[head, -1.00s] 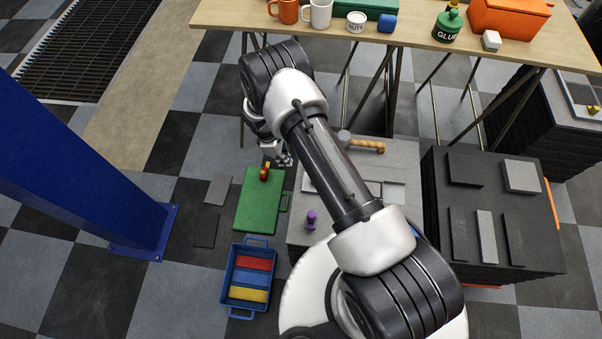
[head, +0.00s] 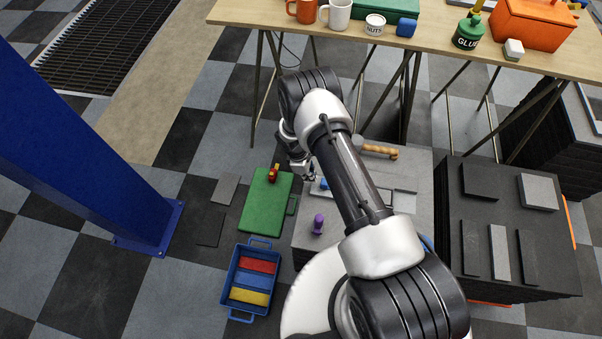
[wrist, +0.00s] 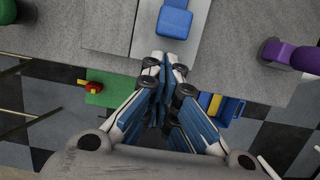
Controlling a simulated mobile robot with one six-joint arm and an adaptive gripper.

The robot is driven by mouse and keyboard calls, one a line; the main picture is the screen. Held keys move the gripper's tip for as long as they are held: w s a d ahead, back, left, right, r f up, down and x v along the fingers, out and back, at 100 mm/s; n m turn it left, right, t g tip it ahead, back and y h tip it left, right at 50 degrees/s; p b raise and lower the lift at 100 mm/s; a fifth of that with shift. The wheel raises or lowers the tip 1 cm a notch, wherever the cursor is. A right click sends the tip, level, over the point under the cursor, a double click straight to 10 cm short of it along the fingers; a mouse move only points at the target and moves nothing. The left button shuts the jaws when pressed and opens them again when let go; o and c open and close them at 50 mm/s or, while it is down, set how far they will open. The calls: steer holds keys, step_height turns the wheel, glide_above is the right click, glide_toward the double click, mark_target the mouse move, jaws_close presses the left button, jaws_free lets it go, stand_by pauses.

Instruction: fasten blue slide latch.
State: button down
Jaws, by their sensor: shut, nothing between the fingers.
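The blue slide latch shows as a blue block (wrist: 175,20) on a light grey strip (wrist: 192,48) at the top middle of the wrist view. In the head view only a small bit of blue (head: 323,184) shows beside my arm, which hides most of that area. My gripper (wrist: 163,66) is shut and empty. Its fingertips appear just below the blue block in the wrist view, with a small gap in the picture; I cannot tell the height between them. In the head view my gripper (head: 309,172) is over the left edge of the grey block top (head: 305,238).
A purple knob (head: 318,223) stands on the same grey top, near the gripper. A green board (head: 262,212) with a red and yellow piece (head: 273,174) and a blue tray (head: 231,275) lie to the left.

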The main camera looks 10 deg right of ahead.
steer(key=shift+s+d, duration=0.2)
steer(key=shift+d, duration=0.25)
steer(key=d, duration=0.1)
steer(key=s+d, duration=0.1)
steer(key=d, duration=0.1)
steer(key=shift+s+d, duration=0.15)
steer(key=shift+s, duration=0.05)
steer(key=shift+r, duration=0.1)
steer(key=v, duration=1.2)
steer(key=shift+w, duration=0.15)
